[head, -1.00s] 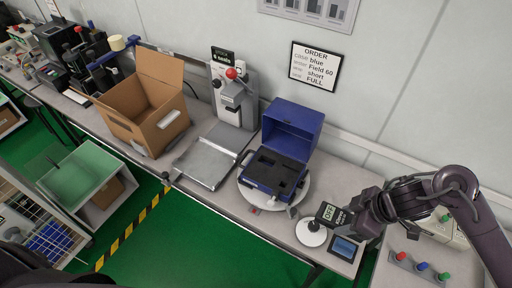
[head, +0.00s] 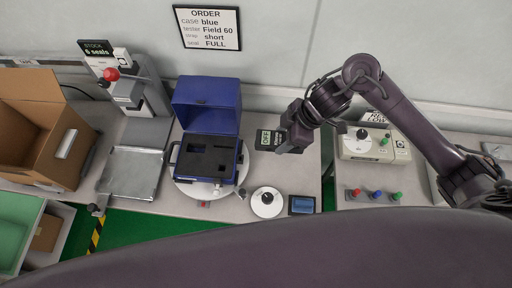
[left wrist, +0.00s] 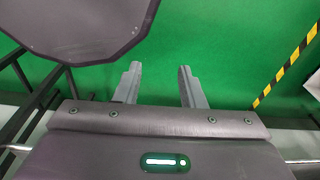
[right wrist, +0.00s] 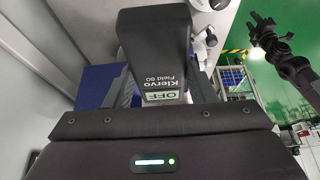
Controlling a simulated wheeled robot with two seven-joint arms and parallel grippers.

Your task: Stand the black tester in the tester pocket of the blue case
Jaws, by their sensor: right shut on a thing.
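The black tester (right wrist: 157,50) is held in my right gripper (head: 281,141), to the right of the blue case and above the table. Its label reads Klervo Field 60 and its screen reads OFF. The tester (head: 265,139) also shows in the head view. The blue case (head: 243,170) stands open on a white round turntable (head: 183,187), lid up at the back. Its dark foam insert (head: 207,153) has cut-out pockets, which look empty. My left gripper (left wrist: 158,85) is open and empty over the green floor; it is outside the head view.
A white disc with a black knob (head: 267,202) and a small blue-screened device (head: 303,205) sit at the front edge. A press (head: 128,93), metal tray (head: 133,173) and cardboard box (head: 40,130) stand left. A control box (head: 365,144) and coloured buttons (head: 376,194) are right.

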